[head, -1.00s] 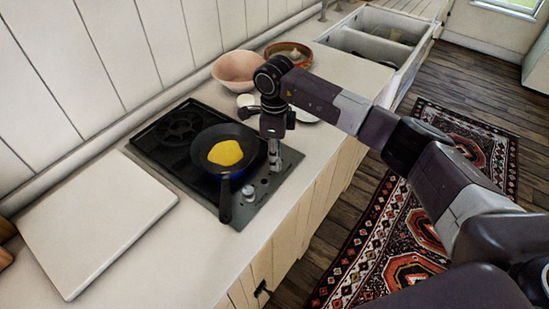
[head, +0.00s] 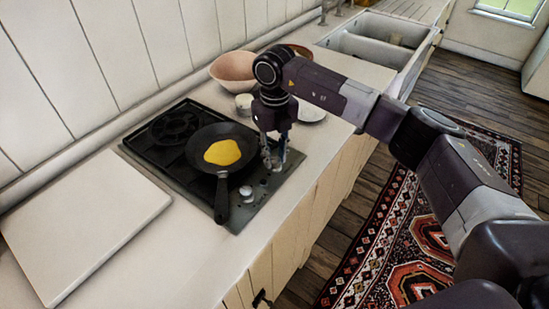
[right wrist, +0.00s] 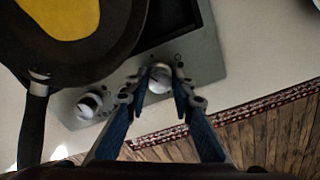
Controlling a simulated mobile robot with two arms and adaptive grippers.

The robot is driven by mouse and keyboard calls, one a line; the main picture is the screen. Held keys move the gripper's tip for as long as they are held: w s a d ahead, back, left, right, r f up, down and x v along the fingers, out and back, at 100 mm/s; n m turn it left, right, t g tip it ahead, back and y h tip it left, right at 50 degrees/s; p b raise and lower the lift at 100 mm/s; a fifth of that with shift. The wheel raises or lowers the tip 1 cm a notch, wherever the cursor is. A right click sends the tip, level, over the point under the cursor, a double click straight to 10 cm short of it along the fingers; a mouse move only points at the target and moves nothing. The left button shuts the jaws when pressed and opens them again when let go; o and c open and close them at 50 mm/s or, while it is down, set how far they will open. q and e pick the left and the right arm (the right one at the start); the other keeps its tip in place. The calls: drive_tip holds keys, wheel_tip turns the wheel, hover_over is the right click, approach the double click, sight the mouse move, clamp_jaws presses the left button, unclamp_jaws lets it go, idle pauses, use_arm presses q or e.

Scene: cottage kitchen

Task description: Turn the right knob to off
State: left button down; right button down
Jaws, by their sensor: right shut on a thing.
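The black gas hob (head: 172,128) is set into the counter, with a metal control strip along its front side. My right gripper (head: 276,163) points down over that strip beside the pan. In the right wrist view its two fingers are closed around the right knob (right wrist: 160,76), a round silver knob with a dark mark on top. A second silver knob (right wrist: 88,105) sits to its left, outside the fingers; it also shows in the head view (head: 246,191). In the head view the gripper mostly hides the right knob. My left gripper is out of view.
A dark frying pan (head: 198,157) with a yellow egg-like food (head: 222,152) sits on the hob, close to my right gripper. A white board (head: 88,232) lies at left. A pink bowl (head: 234,72), a small cup (head: 244,103) and a white plate (head: 311,111) stand behind.

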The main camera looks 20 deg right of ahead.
sight(275, 159)
drive_tip(key=m, duration=0.2)
drive_tip(key=m+b, duration=0.1)
drive_tip(key=m, duration=0.2)
drive_tip(key=shift+w+d+r+m, duration=0.1)
drive_tip(key=shift+d+m, duration=0.05)
drive_tip(key=shift+m, duration=0.15)
idle(0.4)
drive_tip(key=c, duration=1.7)
unclamp_jaws()
drive_tip(key=shift+o, duration=0.2)
wheel_tip(275, 159, up, 12)
